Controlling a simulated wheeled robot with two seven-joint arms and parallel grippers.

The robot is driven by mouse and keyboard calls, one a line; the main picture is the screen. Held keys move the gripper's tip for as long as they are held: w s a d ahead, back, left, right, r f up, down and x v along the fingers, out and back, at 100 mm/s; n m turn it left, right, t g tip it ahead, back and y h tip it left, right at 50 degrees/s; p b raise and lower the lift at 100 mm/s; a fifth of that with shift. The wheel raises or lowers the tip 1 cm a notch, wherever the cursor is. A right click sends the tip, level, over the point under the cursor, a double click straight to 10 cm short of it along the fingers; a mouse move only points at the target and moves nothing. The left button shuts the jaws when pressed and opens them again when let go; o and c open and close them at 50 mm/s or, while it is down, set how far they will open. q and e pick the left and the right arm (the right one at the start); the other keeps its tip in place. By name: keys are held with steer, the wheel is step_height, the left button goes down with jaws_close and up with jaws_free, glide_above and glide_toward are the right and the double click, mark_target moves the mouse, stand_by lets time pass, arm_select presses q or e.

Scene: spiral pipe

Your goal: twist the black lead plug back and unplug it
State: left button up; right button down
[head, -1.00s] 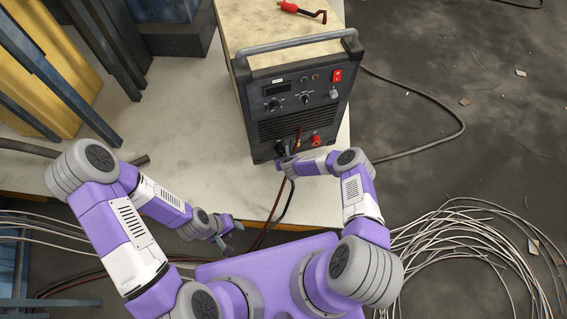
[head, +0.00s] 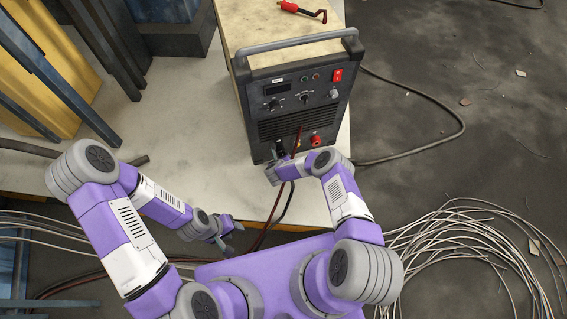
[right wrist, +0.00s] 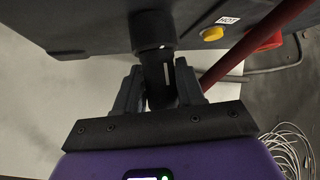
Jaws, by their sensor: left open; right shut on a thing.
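The welding machine (head: 300,98) stands on the pale table with its front panel facing me. In the right wrist view the black lead plug (right wrist: 158,75) meets the dark lower front of the machine and has a white mark on its side. My right gripper (right wrist: 160,88) is shut on the plug, one finger on each side. In the head view my right gripper is mostly hidden behind my own wrist at the machine's lower left front. My left gripper (head: 226,232) is open and empty, low in front of the table, apart from the machine.
A red socket (head: 316,140) is on the machine's lower right front, with a dark red cable (right wrist: 240,52) close beside my right gripper. A red-handled clamp (head: 302,11) lies on top. Coiled wires (head: 465,245) lie on the floor at right. Blue and yellow racks stand at left.

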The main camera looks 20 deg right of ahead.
steer(key=shift+f+h, duration=0.15)
steer(key=shift+h, duration=0.15)
steer(key=shift+s+d+p, duration=0.1)
steer(key=shift+s+p, duration=0.55)
steer(key=shift+s, duration=0.25)
steer(key=shift+s+p, duration=1.1)
steer(key=shift+s, duration=0.65)
